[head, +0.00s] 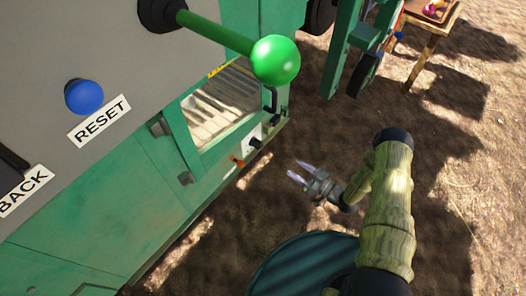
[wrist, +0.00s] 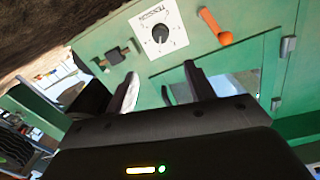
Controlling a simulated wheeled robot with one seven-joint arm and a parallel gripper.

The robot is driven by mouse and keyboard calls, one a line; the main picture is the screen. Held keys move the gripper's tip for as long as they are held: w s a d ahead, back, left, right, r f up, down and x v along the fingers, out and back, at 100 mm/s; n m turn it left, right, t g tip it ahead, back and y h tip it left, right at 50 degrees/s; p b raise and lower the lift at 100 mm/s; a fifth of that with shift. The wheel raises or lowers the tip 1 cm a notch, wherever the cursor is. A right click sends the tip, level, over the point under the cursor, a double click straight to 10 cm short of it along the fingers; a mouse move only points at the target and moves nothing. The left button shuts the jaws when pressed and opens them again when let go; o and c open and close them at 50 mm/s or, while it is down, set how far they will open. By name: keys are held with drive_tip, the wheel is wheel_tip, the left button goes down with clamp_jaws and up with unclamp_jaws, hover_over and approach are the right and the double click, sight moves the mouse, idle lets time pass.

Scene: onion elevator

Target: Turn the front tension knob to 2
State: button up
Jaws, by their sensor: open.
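The tension knob (wrist: 160,35) is a small black knob in the middle of a white dial plate (wrist: 145,22) on the green machine panel. The plate's lettering appears to read TENSION, but its numbers and the knob's setting are too small to read. In the head view the knob (head: 256,142) sticks out low on the machine's side. My gripper (head: 298,172) is open and empty, to the right of the knob and apart from it. In the wrist view my gripper's fingers (wrist: 160,71) are spread, with the knob beyond and roughly between them.
An orange handle (wrist: 213,25) and a black latch (wrist: 112,55) flank the dial plate. A green ball lever (head: 275,60) and a blue RESET button (head: 84,97) are on the upper machine. A wooden table (head: 436,22) stands far back. Bare ground lies to the right.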

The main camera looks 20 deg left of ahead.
sight(261, 146)
drive_tip(key=shift+s, duration=0.1)
drive_tip(key=shift+f, duration=0.1)
drive_tip(key=b+x, duration=0.8)
drive_tip(key=x, duration=0.8)
drive_tip(key=shift+a, duration=0.2)
drive_tip(key=shift+w+a, duration=0.2)
drive_tip(key=shift+a, duration=0.3)
drive_tip(key=shift+c, duration=0.3)
drive_tip(key=c, duration=0.9)
